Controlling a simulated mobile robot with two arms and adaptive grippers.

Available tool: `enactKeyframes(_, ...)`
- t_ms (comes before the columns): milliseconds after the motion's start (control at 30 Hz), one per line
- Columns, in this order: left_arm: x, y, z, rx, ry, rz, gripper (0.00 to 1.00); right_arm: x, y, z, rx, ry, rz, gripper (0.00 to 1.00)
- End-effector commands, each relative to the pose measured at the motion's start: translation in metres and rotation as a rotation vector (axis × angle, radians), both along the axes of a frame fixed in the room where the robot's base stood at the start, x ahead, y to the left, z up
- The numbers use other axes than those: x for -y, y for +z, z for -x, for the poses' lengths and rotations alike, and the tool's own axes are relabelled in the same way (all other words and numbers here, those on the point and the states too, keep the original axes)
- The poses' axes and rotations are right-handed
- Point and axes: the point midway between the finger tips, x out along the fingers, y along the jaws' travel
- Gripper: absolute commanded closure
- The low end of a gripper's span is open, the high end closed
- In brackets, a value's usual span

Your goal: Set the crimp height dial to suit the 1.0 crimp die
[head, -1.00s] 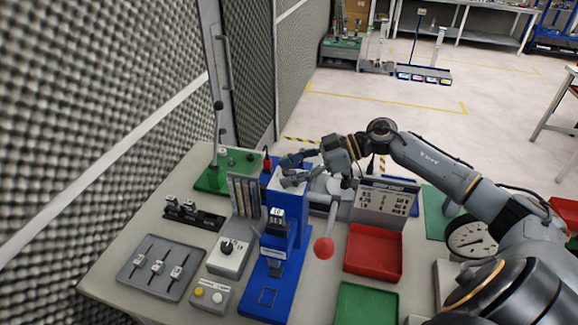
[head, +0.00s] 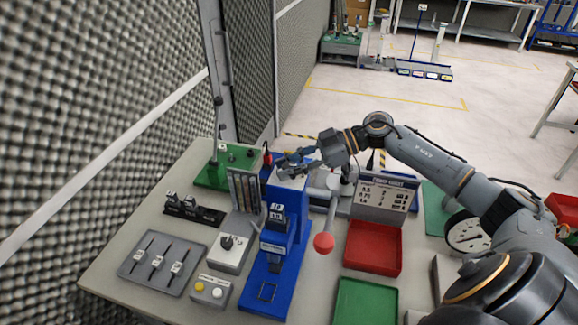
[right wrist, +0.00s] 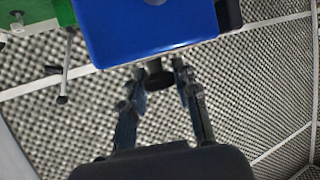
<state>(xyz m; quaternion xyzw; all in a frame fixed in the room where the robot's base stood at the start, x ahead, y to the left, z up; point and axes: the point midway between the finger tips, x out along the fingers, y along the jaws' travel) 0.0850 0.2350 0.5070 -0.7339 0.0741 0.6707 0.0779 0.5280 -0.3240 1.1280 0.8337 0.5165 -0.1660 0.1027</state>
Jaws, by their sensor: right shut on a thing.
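The blue crimp press (head: 283,232) stands mid-table, with a dark numbered die block (head: 276,216) on its front; its digits are too small to read surely. My right gripper (head: 286,162) is at the top of the press. In the right wrist view, its fingers (right wrist: 160,74) are around a dark round knob (right wrist: 158,80) beside the blue press body (right wrist: 150,30). The knob is hidden in the head view and no scale on it shows. A grey box with a black dial (head: 228,243) stands left of the press. My left gripper is not in view.
A lettered chart stand (head: 383,198) is right of the press. A red tray (head: 373,250), a green tray (head: 366,303), a grey tool tray (head: 160,262) and a two-button box (head: 208,291) lie around.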

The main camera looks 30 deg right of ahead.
Motion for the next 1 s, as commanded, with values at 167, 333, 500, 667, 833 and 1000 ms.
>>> enactKeyframes(167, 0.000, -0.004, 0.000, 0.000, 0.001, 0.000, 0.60, 0.001, 0.001, -0.002, 0.005, 0.102, 0.000, 1.00)
enactKeyframes(333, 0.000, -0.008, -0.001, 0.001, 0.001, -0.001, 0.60, 0.000, 0.001, -0.002, 0.005, 0.239, -0.002, 1.00)
enactKeyframes(500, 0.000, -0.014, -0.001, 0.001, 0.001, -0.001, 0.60, 0.000, 0.001, -0.003, 0.006, 0.373, -0.002, 1.00)
enactKeyframes(667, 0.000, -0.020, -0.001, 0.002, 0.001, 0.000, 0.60, 0.000, 0.000, -0.002, 0.004, 0.483, -0.001, 1.00)
enactKeyframes(833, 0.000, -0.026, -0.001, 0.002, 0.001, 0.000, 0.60, 0.000, 0.000, -0.001, 0.002, 0.569, 0.000, 1.00)
enactKeyframes(1000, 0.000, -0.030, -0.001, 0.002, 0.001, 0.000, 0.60, 0.000, 0.000, -0.001, 0.003, 0.621, 0.000, 1.00)
